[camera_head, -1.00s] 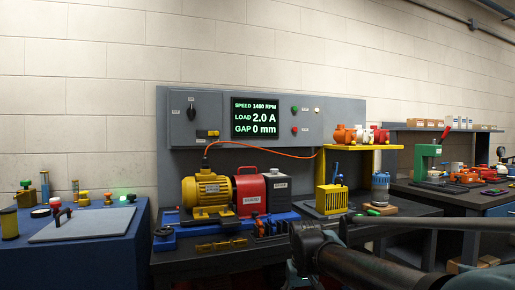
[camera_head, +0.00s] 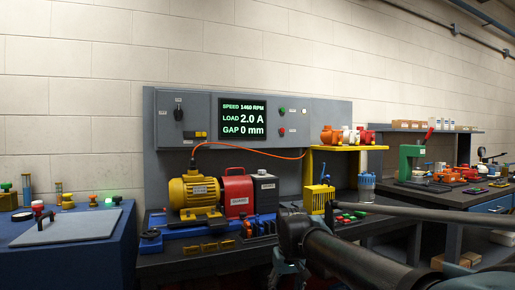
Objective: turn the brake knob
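A yellow motor (camera_head: 195,193) stands on a blue base (camera_head: 185,232) on the middle bench, with a red guard (camera_head: 237,192) and a dark labelled box (camera_head: 265,187) to its right. The labels are too small to read surely. A round black-topped knob (camera_head: 150,235) sits at the base's left end. A black rotary knob (camera_head: 178,112) is on the grey wall panel. I cannot tell which is the brake knob. The display (camera_head: 242,118) reads SPEED 1460 RPM, LOAD 2.0 A, GAP 0 mm.
A yellow shelf (camera_head: 345,148) with orange and white parts stands right of the motor. A blue bench (camera_head: 85,255) with a grey plate is at left. A green press (camera_head: 410,160) stands on the right bench.

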